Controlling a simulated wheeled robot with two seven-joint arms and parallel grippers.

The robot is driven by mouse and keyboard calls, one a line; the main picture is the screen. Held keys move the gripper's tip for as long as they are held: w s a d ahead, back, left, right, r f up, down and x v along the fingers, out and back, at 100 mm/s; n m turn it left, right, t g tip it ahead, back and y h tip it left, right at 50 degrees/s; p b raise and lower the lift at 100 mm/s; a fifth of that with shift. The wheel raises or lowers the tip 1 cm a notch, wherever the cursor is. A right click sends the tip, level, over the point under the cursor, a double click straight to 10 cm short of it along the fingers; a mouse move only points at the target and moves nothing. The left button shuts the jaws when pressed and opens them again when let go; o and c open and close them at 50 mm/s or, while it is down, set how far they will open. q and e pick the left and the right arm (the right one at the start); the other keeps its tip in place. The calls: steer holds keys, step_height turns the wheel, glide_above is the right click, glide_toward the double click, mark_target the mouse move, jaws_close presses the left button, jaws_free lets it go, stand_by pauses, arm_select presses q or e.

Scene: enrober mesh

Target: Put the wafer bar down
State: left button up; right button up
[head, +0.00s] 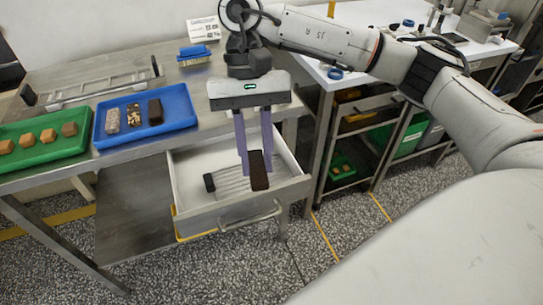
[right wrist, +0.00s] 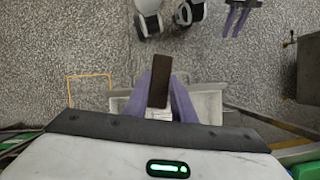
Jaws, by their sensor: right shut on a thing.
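The wafer bar (head: 259,171) is dark brown and hangs between the purple fingertips of my right gripper (head: 254,166). The gripper points down and is shut on it. In the head view the bar shows over the open drawer (head: 185,185), in front of the wire mesh (head: 232,184). Whether it touches the mesh is unclear. In the right wrist view the bar (right wrist: 159,82) stands out past the fingers. My left gripper (right wrist: 235,30) shows at the top right there, its purple fingers apart and nothing seen between them.
A small black item (head: 209,182) lies at the drawer's left. On the steel table, a blue tray (head: 185,122) holds several bars and a green tray (head: 45,155) holds several light brown pieces. A blue brush (head: 194,53) lies behind. A white-topped bench (head: 340,82) stands right.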

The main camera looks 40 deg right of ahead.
mark_target(260, 155)
steer(key=w+d+f+m+t, duration=0.1)
steer(key=m, duration=0.4)
steer(key=w+d+f+m+t+y, duration=0.1)
steer(key=f+m+t, duration=0.1)
steer(key=m, duration=0.3)
steer(key=w+d+f+m+t+y+b, duration=0.1)
steer(key=w+f+m+t, duration=0.1)
steer(key=m, duration=0.3)
steer(key=shift+m, duration=0.3)
steer(key=w+d+f+m+t+h+b, duration=0.1)
steer(key=w+d+m+t+h, duration=0.4)
steer(key=m, duration=1.3)
steer(key=shift+g, duration=0.8)
steer(key=f, duration=0.2)
steer(key=d+f, duration=0.1)
steer(key=f, duration=0.2)
steer(key=shift+s+d+f, duration=0.3)
steer(key=shift+s, duration=0.05)
steer(key=shift+f, duration=2.2)
steer(key=o, duration=0.8)
